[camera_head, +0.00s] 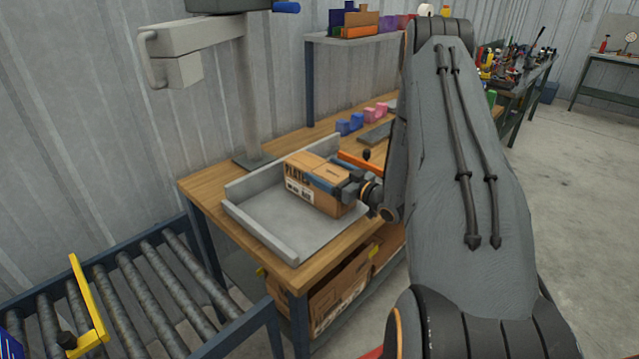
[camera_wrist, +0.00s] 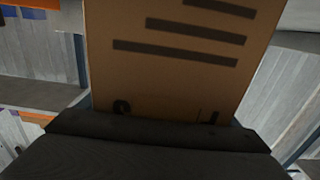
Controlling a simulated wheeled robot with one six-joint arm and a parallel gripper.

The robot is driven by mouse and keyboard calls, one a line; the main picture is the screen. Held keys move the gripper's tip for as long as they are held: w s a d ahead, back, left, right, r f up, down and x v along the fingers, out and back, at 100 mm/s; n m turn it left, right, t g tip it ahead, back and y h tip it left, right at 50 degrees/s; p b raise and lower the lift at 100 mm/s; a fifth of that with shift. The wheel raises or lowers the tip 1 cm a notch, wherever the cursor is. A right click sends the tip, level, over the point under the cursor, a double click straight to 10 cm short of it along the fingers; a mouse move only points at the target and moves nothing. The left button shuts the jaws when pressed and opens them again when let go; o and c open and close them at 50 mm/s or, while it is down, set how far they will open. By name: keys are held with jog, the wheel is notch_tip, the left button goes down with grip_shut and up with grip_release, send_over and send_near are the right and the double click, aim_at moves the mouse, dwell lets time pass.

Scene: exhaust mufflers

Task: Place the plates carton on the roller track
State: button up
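The plates carton (camera_head: 318,186) is a brown box with dark printing, in or just above the light grey tray (camera_head: 262,226) on the workbench. In the wrist view the carton (camera_wrist: 180,75) fills the middle, close in front of the dark gripper body, with blue finger edges against both sides. The gripper looks shut on it. The carton's underside is hidden. The roller track (camera_head: 150,283) has grey rollers in a blue frame at lower left.
A yellow bar (camera_head: 88,300) stands across the track's left part; the rollers right of it are bare. A grey post (camera_head: 250,95) with an overhead arm rises behind the tray. The tray has raised walls. Another carton (camera_head: 342,290) sits under the bench.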

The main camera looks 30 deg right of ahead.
jog(key=shift+r, duration=0.1)
jog(key=c, duration=1.6)
jog(key=shift+c, duration=0.2)
notch_tip(320, 180, up, 10)
jog(key=shift+f+b, duration=0.1)
jog(key=shift+b, duration=1.1)
